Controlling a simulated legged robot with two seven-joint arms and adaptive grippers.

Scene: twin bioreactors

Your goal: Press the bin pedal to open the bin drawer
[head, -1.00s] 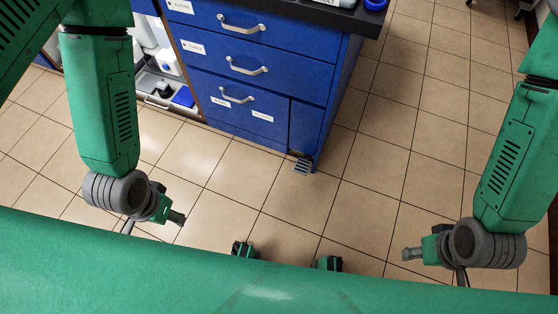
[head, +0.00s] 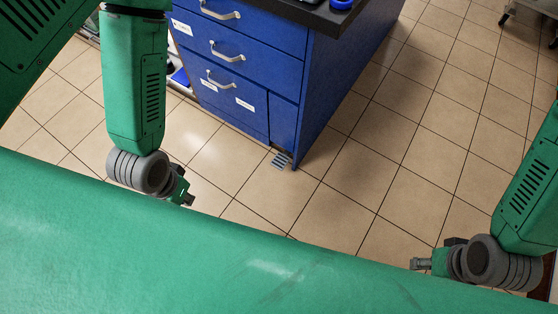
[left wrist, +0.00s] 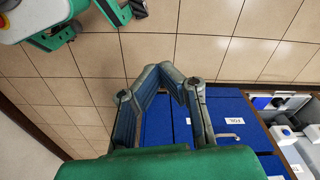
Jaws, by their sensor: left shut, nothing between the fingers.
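The bin pedal (head: 281,160) is a small grey ridged plate low at the near corner of the blue cabinet, just above the floor. Above it is a narrow blue front panel (head: 283,122), which looks closed. My left gripper (head: 188,199) is to the left of the pedal and nearer to me, apart from it. In the left wrist view the left gripper (left wrist: 164,70) has its fingertips together and holds nothing. The pedal cannot be made out in that view. My right gripper (head: 420,264) is far to the right of the pedal; its jaws are too small to judge.
The blue cabinet (head: 255,70) has several drawers with silver handles and a dark top carrying a blue ring (head: 341,4). Tiled floor (head: 400,160) is clear to its right and in front. Shelves with white items (left wrist: 290,135) show in the left wrist view.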

